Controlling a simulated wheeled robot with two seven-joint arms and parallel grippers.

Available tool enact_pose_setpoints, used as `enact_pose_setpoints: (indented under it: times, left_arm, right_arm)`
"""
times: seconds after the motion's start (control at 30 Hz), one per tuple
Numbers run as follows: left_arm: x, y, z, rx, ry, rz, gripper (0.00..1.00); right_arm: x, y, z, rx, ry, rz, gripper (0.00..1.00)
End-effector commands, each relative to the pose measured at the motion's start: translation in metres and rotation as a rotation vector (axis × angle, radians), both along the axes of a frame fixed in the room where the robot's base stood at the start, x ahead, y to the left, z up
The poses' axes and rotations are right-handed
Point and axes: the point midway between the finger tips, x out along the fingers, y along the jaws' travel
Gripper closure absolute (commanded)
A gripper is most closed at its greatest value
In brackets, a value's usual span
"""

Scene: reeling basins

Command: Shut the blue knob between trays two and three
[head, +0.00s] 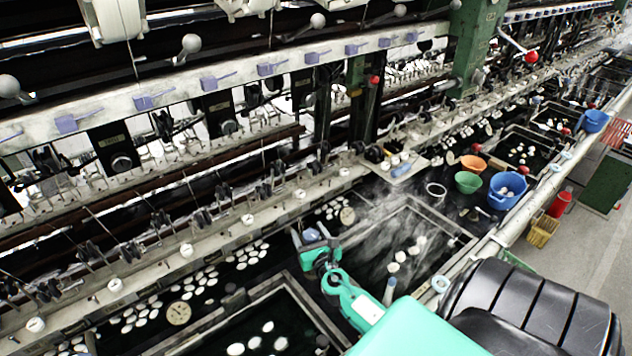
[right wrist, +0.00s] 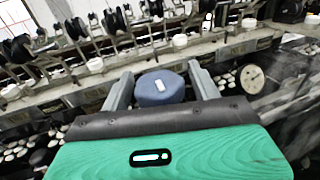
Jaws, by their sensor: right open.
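The blue knob (right wrist: 159,87) is a round, dark blue cap with a small white mark on top. In the right wrist view it sits between the two grey fingers of my right gripper (right wrist: 160,74). The fingers are open, one on each side, with a small gap showing at the left; contact on the right is hard to tell. In the head view the blue knob (head: 311,235) shows between the fingers of my right gripper (head: 314,240), over the divide between two dark water trays. What is under the knob is hidden. My left gripper is not in view.
The near tray (head: 290,282) and the steaming tray (head: 458,228) hold white cocoons. A round dial (head: 179,313) is left of the gripper. A pale machine rail (head: 225,232) with white buttons runs behind. Green (head: 468,182) and blue (head: 507,190) basins stand farther right.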

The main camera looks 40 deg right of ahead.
Motion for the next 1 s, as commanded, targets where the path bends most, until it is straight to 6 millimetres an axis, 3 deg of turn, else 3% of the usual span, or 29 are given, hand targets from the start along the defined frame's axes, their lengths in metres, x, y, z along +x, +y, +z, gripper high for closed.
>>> enact_pose_setpoints:
  times: [0.6, 0.8, 1.0]
  left_arm:
    - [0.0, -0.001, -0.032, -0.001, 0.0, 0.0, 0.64]
    - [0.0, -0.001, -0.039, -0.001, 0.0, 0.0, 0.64]
    - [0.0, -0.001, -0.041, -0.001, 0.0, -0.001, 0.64]
  right_arm:
    - [-0.098, 0.04, -0.004, 0.002, 0.001, -0.001, 0.38]
    - [-0.118, 0.048, -0.002, 0.001, 0.001, -0.001, 0.38]
    - [-0.124, 0.051, 0.0, 0.001, -0.001, -0.001, 0.38]
